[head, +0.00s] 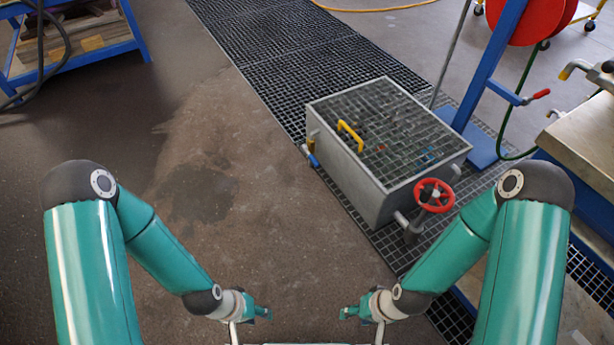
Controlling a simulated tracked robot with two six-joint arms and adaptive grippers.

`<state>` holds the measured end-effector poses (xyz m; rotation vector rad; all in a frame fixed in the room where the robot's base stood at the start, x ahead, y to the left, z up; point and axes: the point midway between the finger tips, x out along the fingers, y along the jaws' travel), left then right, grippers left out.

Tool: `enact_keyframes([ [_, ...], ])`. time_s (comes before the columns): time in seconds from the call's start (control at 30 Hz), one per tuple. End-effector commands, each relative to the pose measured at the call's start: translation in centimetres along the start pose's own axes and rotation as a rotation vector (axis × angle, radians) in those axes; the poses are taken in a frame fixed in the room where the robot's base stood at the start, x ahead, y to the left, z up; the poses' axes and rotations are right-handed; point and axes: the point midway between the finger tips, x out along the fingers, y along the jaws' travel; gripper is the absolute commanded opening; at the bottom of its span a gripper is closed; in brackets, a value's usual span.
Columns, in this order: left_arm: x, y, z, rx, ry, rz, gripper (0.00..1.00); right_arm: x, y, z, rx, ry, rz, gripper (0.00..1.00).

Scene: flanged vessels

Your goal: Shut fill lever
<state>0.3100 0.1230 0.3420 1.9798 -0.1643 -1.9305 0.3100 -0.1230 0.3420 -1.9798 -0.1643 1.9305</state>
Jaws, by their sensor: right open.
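A grey tank (354,187) with a grated top stands right of centre. A small blue-handled lever (312,158) sits low on its left side, by a brass-coloured fitting. A red handwheel (434,195) is on a pipe at the tank's front right. No label shows which part is the fill lever. My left gripper (262,313) is at the bottom centre, well short of the tank; its jaw gap is too small to tell. My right gripper (349,312) is open and empty, apart from the tank and handwheel.
A yellow handle (350,135) lies on the grating. A blue stand (490,75) with a red reel (524,18), green hose and red-handled valve (541,93) rises behind right. A workbench (585,135) edges the right. The floor (205,225) left of the tank is clear.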

Motion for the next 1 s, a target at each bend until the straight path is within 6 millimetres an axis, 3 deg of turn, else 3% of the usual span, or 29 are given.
enact_keyframes([
  [0.03, 4.2, -1.5, 0.0, 0.000, 0.000, 0.000, 0.40, 4.2, 1.5, 0.0, 0.000, 0.000, 0.000, 0.51],
  [0.1, 6.8, -2.5, 0.0, 0.000, 0.000, 0.000, 0.40, 6.8, 2.5, 0.0, 0.000, 0.000, 0.000, 0.51],
  [0.2, 10.2, -3.7, -0.1, 0.000, 0.000, 0.000, 0.40, 10.2, 3.7, -0.1, 0.000, 0.000, 0.000, 0.51],
  [0.33, 13.3, -4.8, -0.1, 0.000, 0.000, 0.000, 0.40, 13.3, 4.8, -0.1, 0.000, 0.000, 0.000, 0.51],
  [0.5, 14.8, -5.3, -0.1, 0.000, 0.000, 0.000, 0.40, 14.8, 5.3, -0.1, 0.000, 0.000, 0.000, 0.51],
  [1.0, 14.6, -5.3, -0.1, 0.000, 0.000, 0.000, 0.40, 14.6, 5.3, -0.1, 0.000, 0.000, 0.000, 0.51],
])
